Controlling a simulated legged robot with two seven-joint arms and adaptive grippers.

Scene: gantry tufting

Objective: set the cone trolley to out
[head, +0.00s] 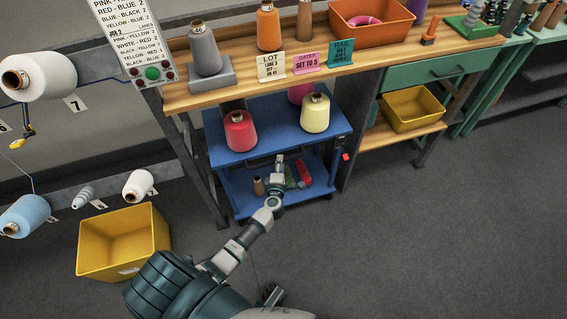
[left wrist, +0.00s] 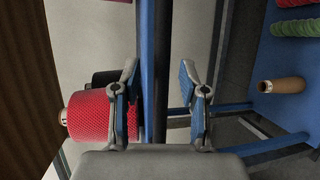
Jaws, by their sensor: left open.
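The blue cone trolley (head: 318,147) stands under the wooden workbench, its front part sticking out from the bench edge. My left gripper (head: 279,162) is at the trolley's front, close to this bar. In the left wrist view my left gripper (left wrist: 160,98) is open, with a blue trolley edge between its fingers; contact cannot be told.
The lower shelf holds a brown tube (head: 258,186) and red and green items. A yellow bin (head: 124,242) stands on the floor at left, another (head: 413,109) on a shelf at right. The wooden bench (head: 230,93) overhangs the trolley. Floor in front is clear.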

